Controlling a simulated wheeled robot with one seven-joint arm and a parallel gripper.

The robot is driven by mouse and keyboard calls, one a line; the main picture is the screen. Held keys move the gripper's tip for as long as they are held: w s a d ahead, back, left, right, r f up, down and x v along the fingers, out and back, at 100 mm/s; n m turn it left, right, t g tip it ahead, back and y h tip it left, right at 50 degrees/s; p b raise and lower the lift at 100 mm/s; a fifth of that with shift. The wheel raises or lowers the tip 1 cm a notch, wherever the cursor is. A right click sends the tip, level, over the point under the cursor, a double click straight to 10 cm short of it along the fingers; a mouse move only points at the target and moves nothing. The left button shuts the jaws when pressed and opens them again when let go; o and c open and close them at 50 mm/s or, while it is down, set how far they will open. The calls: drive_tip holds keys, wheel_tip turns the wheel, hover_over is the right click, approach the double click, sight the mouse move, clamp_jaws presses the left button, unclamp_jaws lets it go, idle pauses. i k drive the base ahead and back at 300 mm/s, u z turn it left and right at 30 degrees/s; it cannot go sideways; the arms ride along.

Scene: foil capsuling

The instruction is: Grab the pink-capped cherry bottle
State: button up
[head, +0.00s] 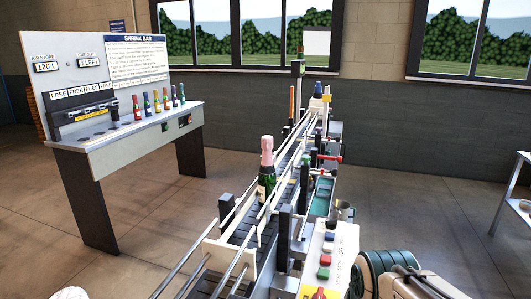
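A dark green bottle with a pink cap and neck (267,165) stands upright on the conveyor (240,233), between its guide rails. A pale label shows on its body, too small to read, so I cannot confirm cherry. The rails and a dark post partly hide its lower part. My gripper is not seen in this view.
A bench with a "SHRINK BAR" board (140,55) stands at left, holding several small coloured bottles (158,103). A control box with coloured buttons (327,250) flanks the conveyor's near right side. A white table (513,190) is at far right. Floor between bench and conveyor is clear.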

sight(267, 177)
drive_tip(key=k, duration=1)
drive_tip(key=z, duration=0.9)
drive_tip(key=i, duration=4)
drive_tip(key=u, duration=2.65)
